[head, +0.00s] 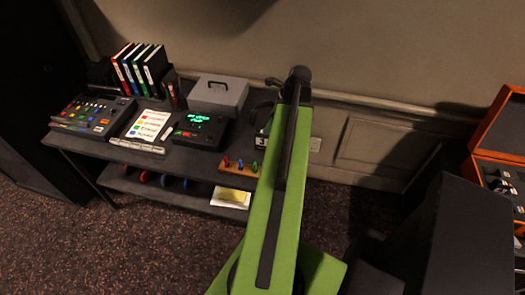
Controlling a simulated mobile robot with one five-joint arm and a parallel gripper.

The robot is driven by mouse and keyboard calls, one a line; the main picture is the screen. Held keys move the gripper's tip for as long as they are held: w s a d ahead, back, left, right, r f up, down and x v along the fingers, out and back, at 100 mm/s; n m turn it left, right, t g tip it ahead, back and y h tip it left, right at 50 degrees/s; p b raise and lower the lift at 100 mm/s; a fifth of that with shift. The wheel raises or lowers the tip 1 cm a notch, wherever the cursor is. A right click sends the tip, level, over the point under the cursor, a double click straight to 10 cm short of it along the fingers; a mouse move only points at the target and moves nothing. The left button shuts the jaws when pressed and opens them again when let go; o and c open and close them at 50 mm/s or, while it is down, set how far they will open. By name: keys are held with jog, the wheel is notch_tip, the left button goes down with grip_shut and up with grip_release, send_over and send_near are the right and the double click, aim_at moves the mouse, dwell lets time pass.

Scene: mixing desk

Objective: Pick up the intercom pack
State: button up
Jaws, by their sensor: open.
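No item on the desk can be told for certain as the intercom pack. A dark box with a lit green display (198,131) lies at the desk's front middle. A small dark block with a white "3" label (262,142) stands right of it, partly hidden by my green arm. My arm reaches up the picture across the desk's right end. My gripper (283,83) is the small dark end at the arm's top, in front of the wall. It is open, with nothing seen in it, and apart from the desk items. Its fingers are hard to make out.
The dark desk (185,157) holds a mixing console (92,115), several binders (140,70), a white sheet (149,124), a grey cash box (218,93) and a wooden rack with coloured pegs (238,166). An orange case (499,145) stands far right. Carpet in front is clear.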

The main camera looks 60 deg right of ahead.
aim_at(263, 140)
jog(key=shift+b+x, duration=0.3)
jog(key=shift+x, duration=0.75)
jog(key=b+x, duration=0.5)
jog(key=shift+s+a+f, duration=0.1)
jog(key=shift+f, duration=0.1)
jog(key=shift+r, duration=0.2)
grip_shut()
